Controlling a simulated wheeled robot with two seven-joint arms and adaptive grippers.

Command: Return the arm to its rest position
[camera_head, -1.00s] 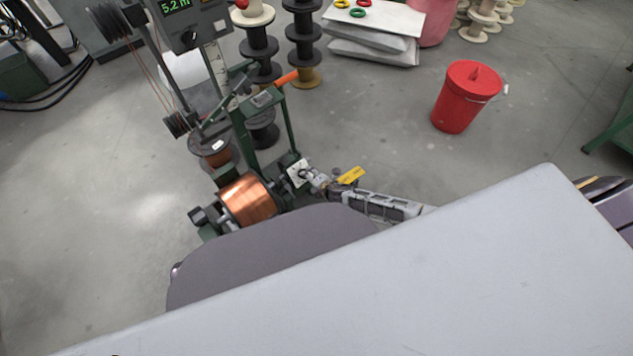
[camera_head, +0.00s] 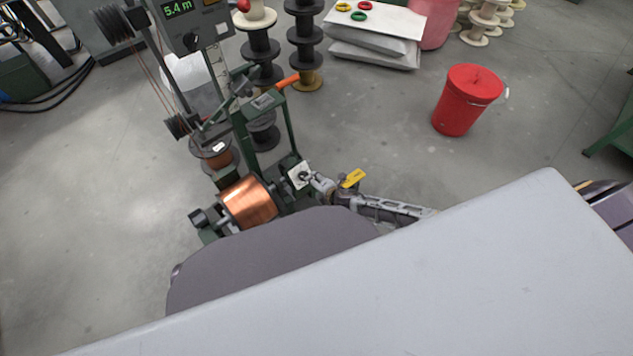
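A copper-wound spool (camera_head: 249,202) sits in the green winding machine (camera_head: 240,130). The display (camera_head: 183,9) reads 5.4 m. My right gripper (camera_head: 322,186) is at the white crank plate (camera_head: 299,175) on the spool's right end, with its arm reaching in from the right. It looks to be in contact with the crank, but its fingers are too small to tell open from shut. A yellow tag (camera_head: 353,178) shows beside it. My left gripper is not clearly in view. Large grey parts of my own body hide the foreground.
A red lidded bucket (camera_head: 467,100) stands on the floor at right. A green bench edge (camera_head: 612,130) is at far right. Open floor lies between.

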